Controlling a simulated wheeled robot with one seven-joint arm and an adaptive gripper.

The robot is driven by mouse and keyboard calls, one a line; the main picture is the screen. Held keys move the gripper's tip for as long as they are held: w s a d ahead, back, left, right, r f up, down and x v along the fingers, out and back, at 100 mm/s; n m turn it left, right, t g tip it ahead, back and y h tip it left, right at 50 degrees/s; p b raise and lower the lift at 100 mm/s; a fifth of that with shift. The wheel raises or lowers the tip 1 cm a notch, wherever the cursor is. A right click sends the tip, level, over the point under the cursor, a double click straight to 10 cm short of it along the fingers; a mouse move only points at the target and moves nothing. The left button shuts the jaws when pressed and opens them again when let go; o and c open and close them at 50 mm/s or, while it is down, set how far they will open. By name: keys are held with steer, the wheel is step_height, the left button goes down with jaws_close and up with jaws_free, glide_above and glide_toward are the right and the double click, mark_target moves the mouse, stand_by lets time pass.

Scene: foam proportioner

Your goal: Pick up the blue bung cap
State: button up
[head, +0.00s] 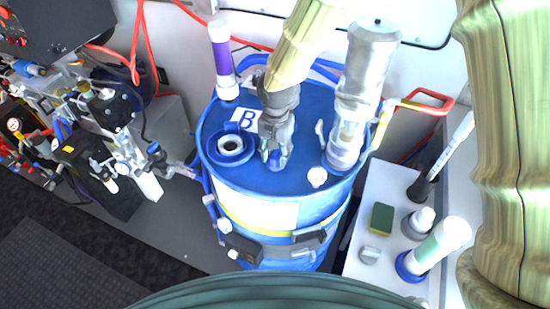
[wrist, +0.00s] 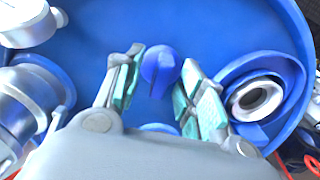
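The blue bung cap (wrist: 160,64) is a small round cap with a raised ridge, seen over the blue drum top (head: 292,118). In the wrist view it lies between the fingertips of my gripper (wrist: 158,90). The fingers, with green pads, are apart on either side of it, and a gap shows on both sides. In the head view my gripper (head: 275,156) points down over the middle of the drum top and largely hides the cap.
An open bung hole with a blue collar and pale ring (head: 231,146) is left of my gripper. A clear pump cylinder (head: 346,145) stands close on the right. A purple-banded tube (head: 222,55) stands behind left. A grey bench (head: 385,180) holds a sponge (head: 382,219) and bottles.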

steer(key=shift+w+f, duration=0.35)
steer(key=shift+f, duration=0.35)
steer(key=shift+s+a+r, duration=0.1)
steer(key=shift+s+r, duration=0.05)
steer(key=shift+s, duration=0.2)
steer(key=shift+w, duration=0.2)
steer(key=c, duration=0.6)
steer(key=shift+s, duration=0.1)
jaws_close()
